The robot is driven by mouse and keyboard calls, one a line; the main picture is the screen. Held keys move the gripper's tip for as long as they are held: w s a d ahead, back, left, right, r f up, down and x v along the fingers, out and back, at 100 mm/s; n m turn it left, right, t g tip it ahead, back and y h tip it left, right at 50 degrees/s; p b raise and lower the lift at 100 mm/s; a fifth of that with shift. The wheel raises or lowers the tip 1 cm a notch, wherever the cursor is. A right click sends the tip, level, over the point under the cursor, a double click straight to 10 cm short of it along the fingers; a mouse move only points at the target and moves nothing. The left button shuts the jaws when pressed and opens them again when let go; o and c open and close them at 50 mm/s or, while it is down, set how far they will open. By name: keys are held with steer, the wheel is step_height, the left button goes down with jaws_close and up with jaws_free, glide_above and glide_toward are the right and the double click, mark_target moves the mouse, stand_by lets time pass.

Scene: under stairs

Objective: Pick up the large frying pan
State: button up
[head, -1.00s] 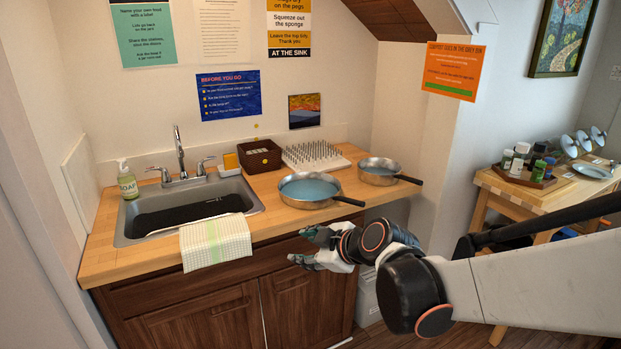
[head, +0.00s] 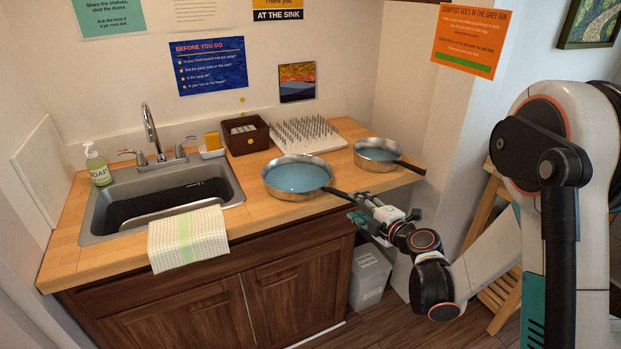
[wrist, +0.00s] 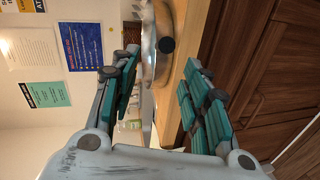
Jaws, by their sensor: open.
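The large frying pan (head: 297,176) is a silver pan with a blue inside and a dark handle. It sits on the wooden counter right of the sink, its handle pointing right over the front edge. My gripper (head: 360,212) is open and empty, close to the handle's end and slightly below it. In the wrist view, the large pan's silver side (wrist: 148,45) and the dark round end of its handle (wrist: 167,45) show between and beyond the spread teal fingers of my gripper (wrist: 160,68). I cannot see contact with the handle.
A smaller blue pan (head: 377,152) stands behind on the right, its handle pointing right. A spiked white rack (head: 306,136) and a brown basket (head: 246,135) stand behind the large pan. The sink (head: 160,200) is at left. A grey bin (head: 369,277) stands below the counter's right end.

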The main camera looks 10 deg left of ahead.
mark_target(337, 193)
steer(key=b+x, duration=0.1)
steer(key=x, duration=0.6)
steer(key=shift+a+f, duration=0.1)
steer(key=shift+a, duration=0.05)
steer(key=b+x, duration=0.2)
steer(key=x, duration=0.2)
steer(key=shift+w+f, duration=0.1)
steer(key=shift+f, duration=0.1)
steer(key=shift+w+a, duration=0.3)
steer(key=shift+w, duration=0.1)
jaws_close()
